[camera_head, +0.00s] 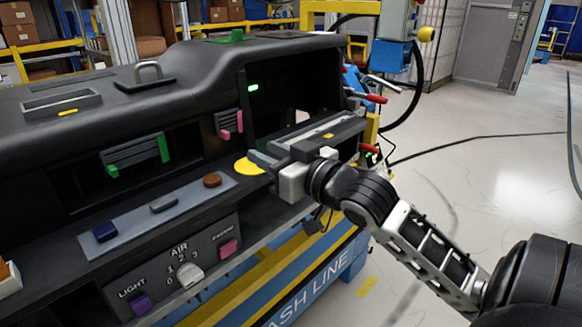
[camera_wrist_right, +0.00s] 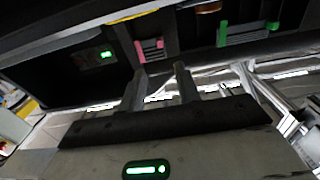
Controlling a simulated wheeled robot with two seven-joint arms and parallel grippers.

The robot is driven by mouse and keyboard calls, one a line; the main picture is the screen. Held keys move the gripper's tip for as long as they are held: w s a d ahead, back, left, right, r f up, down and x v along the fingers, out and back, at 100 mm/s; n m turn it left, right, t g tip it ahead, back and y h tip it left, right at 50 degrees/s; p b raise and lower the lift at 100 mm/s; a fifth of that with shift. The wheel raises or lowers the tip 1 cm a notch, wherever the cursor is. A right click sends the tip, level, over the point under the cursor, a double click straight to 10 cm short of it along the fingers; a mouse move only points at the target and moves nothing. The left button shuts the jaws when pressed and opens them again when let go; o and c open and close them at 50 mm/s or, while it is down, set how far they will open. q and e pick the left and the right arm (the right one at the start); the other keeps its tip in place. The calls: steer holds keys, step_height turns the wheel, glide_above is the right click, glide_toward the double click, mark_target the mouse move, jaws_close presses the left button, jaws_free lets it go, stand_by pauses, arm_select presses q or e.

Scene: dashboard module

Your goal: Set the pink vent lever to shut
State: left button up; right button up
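The small dark vent (camera_head: 228,123) on the dashboard front carries two pink parts. One is an upright pink piece (camera_head: 239,121) at its right side, the other a small pink piece (camera_head: 225,135) at its lower edge. I cannot tell which is the lever. In the right wrist view, the pink vent parts (camera_wrist_right: 159,44) show beyond the fingers, apart from them. My right gripper (camera_head: 262,158) is in front of the dashboard, below and right of this vent. Its two fingers (camera_wrist_right: 160,75) are spread with nothing between them. My left gripper is out of view.
A larger vent with green parts (camera_head: 136,154) lies to the left. Below are a panel with buttons (camera_head: 160,203) and an AIR knob panel (camera_head: 205,262). A yellow disc (camera_head: 249,166) lies close to my right gripper. The dark recess (camera_head: 290,85) opens at the right.

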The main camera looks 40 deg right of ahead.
steer(key=shift+s+d, duration=0.2)
steer(key=shift+s, duration=2.4)
steer(key=s+a+f+g, duration=0.1)
steer(key=a+f+g, duration=0.1)
steer(key=f, duration=0.7)
steer(key=s+a+f+g, duration=0.1)
steer(key=a+f+g, duration=0.1)
steer(key=f, duration=0.7)
steer(key=s+a+f+g+y, duration=0.1)
steer(key=s+a+f, duration=0.3)
steer(key=a+f, duration=0.3)
steer(key=s+a+f+n+g+y, duration=0.1)
steer(key=s+a+f+g, duration=0.1)
steer(key=a+f, duration=0.5)
steer(key=shift+s+a+f+n, duration=0.35)
steer(key=shift+s+a, duration=0.3)
steer(key=shift+s, duration=0.25)
steer(key=shift+o, duration=0.4)
steer(key=shift+d, duration=0.1)
